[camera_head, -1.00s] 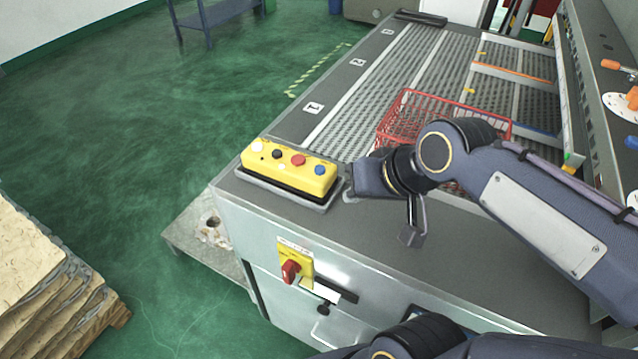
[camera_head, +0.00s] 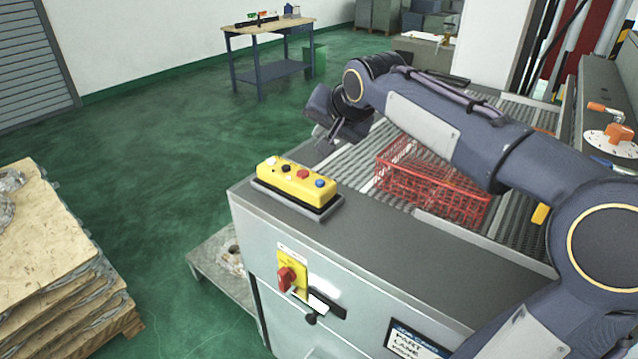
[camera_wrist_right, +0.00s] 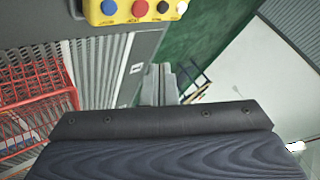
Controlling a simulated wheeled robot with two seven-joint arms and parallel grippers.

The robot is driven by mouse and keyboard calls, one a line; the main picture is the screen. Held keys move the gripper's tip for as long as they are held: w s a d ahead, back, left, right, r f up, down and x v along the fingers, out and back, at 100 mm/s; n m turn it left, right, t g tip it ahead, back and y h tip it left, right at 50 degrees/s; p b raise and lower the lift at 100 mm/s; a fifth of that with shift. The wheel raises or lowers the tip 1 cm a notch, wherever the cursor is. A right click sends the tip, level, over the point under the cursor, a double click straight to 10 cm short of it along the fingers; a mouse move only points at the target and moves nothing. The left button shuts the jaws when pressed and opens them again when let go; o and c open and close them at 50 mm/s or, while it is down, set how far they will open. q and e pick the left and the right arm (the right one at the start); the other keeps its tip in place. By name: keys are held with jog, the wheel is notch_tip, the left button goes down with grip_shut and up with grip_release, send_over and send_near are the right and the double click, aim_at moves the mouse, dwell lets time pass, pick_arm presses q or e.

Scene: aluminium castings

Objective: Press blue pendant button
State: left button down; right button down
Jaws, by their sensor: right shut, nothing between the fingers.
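The yellow pendant (camera_head: 297,185) lies on the near left corner of the machine top. It carries a white, a black, a red and a blue button. The blue button (camera_head: 320,183) is at its right end, uncovered. In the right wrist view the pendant (camera_wrist_right: 122,16) is at the top edge, with the blue button (camera_wrist_right: 109,7) at its left end. My right gripper (camera_head: 325,138) is shut and empty, raised beyond the pendant and clear of it. Its fingers (camera_wrist_right: 160,86) also show in the right wrist view. My left gripper is out of view.
A red wire basket (camera_head: 440,190) sits on the slatted conveyor, under my right arm. A red rotary switch (camera_head: 287,278) is on the machine's front. Stacked castings (camera_head: 60,270) stand at left, and a workbench (camera_head: 268,40) at the back. Green floor between is clear.

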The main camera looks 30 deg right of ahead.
aim_at(320, 183)
jog(key=shift+f, duration=0.2)
notch_tip(320, 183, down, 8)
jog(key=b, duration=0.7)
jog(key=shift+f, duration=0.25)
dwell(1.4)
jog(key=shift+f+b, duration=0.4)
jog(key=shift+b, duration=0.15)
jog(key=shift+f+b, duration=0.4)
jog(key=shift+f, duration=0.1)
dwell(0.4)
jog(key=shift+r, duration=0.1)
jog(key=shift+r+p, duration=0.75)
jog(key=shift+r, duration=0.05)
